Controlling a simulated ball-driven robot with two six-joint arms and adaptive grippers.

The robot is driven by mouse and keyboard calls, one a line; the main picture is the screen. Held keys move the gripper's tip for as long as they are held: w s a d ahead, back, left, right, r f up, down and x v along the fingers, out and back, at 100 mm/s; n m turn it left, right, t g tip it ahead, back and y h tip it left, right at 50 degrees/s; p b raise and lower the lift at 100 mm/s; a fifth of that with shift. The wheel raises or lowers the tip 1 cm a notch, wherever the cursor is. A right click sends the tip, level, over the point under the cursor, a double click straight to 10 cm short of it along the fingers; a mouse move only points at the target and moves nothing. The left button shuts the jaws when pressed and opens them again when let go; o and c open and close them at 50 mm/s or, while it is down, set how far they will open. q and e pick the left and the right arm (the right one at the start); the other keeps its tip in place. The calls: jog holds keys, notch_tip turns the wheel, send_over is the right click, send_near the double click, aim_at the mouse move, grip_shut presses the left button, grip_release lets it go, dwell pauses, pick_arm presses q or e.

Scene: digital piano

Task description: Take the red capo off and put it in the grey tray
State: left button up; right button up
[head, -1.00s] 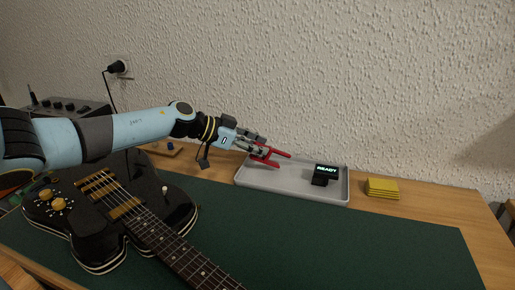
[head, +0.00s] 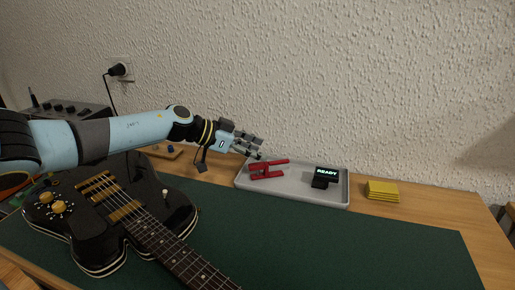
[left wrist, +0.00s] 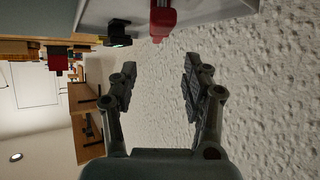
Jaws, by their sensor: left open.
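The red capo (head: 267,171) lies in the left part of the grey tray (head: 292,192). In the left wrist view the capo (left wrist: 162,20) is at the top, beyond the fingertips, with the tray (left wrist: 210,12) around it. My left gripper (head: 259,148) is open and empty, just above and left of the capo at the tray's back left. In the left wrist view the two fingers (left wrist: 158,78) stand apart with nothing between them. My right gripper is not in view.
A small black device reading READY (head: 325,177) sits in the tray's right part. Yellow pads (head: 382,190) lie right of the tray. A black guitar (head: 118,212) lies on the green mat (head: 330,245) at left. The textured wall rises close behind the tray.

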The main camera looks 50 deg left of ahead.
pick_arm(q)
jog(key=p+v, duration=0.3)
jog(key=v, duration=0.1)
jog(key=shift+s+r, duration=0.1)
dwell(0.3)
jog(key=v, duration=0.7)
jog(key=shift+s, duration=0.25)
jog(key=shift+a, duration=0.15)
dwell(0.4)
